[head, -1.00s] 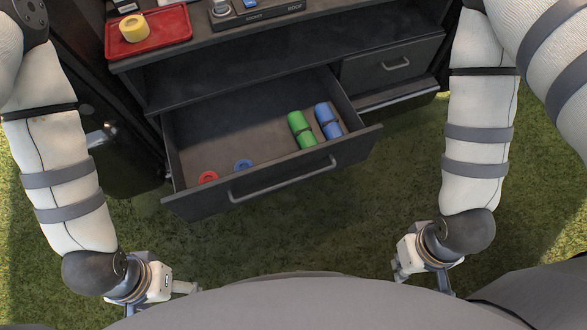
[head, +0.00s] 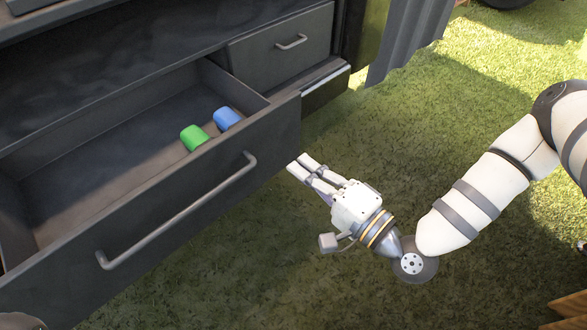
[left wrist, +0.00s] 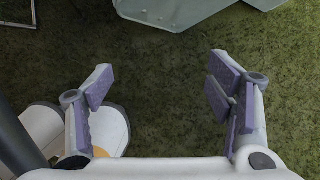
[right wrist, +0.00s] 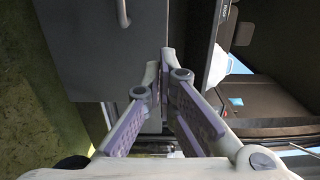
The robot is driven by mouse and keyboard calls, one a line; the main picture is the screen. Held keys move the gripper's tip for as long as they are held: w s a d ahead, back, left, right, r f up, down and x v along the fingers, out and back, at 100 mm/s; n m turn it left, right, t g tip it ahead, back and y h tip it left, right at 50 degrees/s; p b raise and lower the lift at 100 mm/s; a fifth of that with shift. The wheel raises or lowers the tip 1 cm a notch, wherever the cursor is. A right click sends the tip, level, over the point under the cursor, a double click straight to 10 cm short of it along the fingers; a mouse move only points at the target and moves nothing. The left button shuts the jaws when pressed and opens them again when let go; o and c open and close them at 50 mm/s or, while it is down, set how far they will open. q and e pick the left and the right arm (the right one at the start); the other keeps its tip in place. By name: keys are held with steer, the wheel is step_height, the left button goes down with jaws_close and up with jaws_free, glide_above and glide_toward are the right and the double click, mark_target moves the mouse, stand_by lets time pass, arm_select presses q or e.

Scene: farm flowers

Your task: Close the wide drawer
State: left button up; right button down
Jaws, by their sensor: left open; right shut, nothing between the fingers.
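The wide drawer (head: 215,190) is pulled out of the dark cabinet, with a long bar handle (head: 180,212) on its front. A green piece (head: 194,137) and a blue piece (head: 227,118) lie inside near its right end; the front hides part of its floor. My right gripper (head: 301,166) is shut and empty, with its fingertips close to the right end of the drawer front; I cannot tell whether they touch. The right wrist view shows a grey front panel (right wrist: 90,50) beside the fingers. My left gripper (left wrist: 160,72) is open and empty above grass.
A small closed drawer (head: 280,47) sits above and to the right of the wide one. A low ledge (head: 325,88) is below it. A grey cloth (head: 408,40) hangs at the cabinet's right. Open grass (head: 470,120) lies in front and to the right.

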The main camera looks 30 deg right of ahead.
mark_target(251, 129)
arm_select(q)
steer(key=f+b, duration=0.1)
steer(key=s+f+b, duration=0.1)
steer(key=shift+s+a+g+b, duration=0.1)
steer(key=shift+s+g+b, duration=0.05)
steer(key=shift+g+b, duration=0.2)
arm_select(e)
steer(key=x, duration=1.2)
steer(key=shift+f, duration=0.1)
